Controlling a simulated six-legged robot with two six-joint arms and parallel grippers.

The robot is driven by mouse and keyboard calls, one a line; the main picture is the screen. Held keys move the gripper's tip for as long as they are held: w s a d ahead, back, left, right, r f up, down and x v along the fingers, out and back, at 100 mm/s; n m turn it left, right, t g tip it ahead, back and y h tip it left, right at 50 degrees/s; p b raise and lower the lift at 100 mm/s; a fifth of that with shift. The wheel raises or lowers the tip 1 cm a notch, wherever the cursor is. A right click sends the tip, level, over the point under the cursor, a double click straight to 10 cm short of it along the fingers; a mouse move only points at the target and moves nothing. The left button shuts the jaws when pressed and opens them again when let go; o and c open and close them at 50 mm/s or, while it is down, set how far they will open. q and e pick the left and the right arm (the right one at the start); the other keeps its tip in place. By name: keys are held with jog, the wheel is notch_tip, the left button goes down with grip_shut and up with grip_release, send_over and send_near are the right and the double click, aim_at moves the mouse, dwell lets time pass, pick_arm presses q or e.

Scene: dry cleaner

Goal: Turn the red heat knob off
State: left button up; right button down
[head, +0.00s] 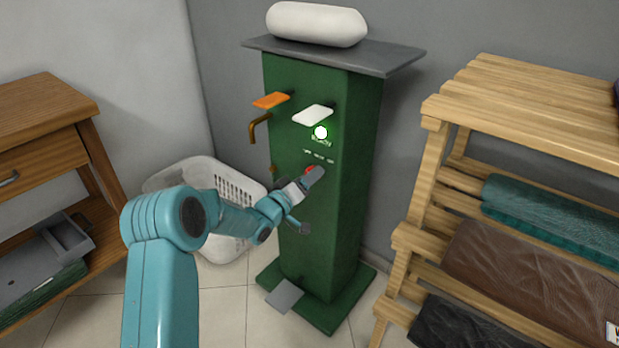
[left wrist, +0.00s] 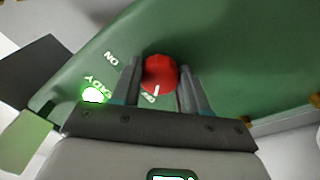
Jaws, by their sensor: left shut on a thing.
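The red heat knob (head: 310,169) is on the front of the green press cabinet (head: 345,215), below a row of small labels. In the left wrist view the knob (left wrist: 160,72) sits between the two fingers of my left gripper (left wrist: 160,85), which is shut on it. The knob's white mark points toward the bottom of that picture, near a small label (left wrist: 149,98) partly hidden and hard to read. An "ON" label (left wrist: 111,58) lies to the left. In the head view my left gripper (head: 312,180) covers part of the knob. My right gripper is not in view.
A lit green ready light (head: 320,132) is above the knob. A white laundry basket (head: 240,190) stands left behind, a wooden shelf (head: 520,90) with folded cloths at right.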

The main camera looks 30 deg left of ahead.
pick_arm(q)
jog(key=o, duration=1)
jog(key=shift+o, duration=0.2)
jog(key=s+a+f+p, duration=0.1)
jog(key=s+p, duration=0.1)
jog(key=s, duration=1.4)
jog(key=shift+s+p, duration=0.15)
jog(key=shift+p, duration=0.2)
jog(key=shift+a+f, duration=0.1)
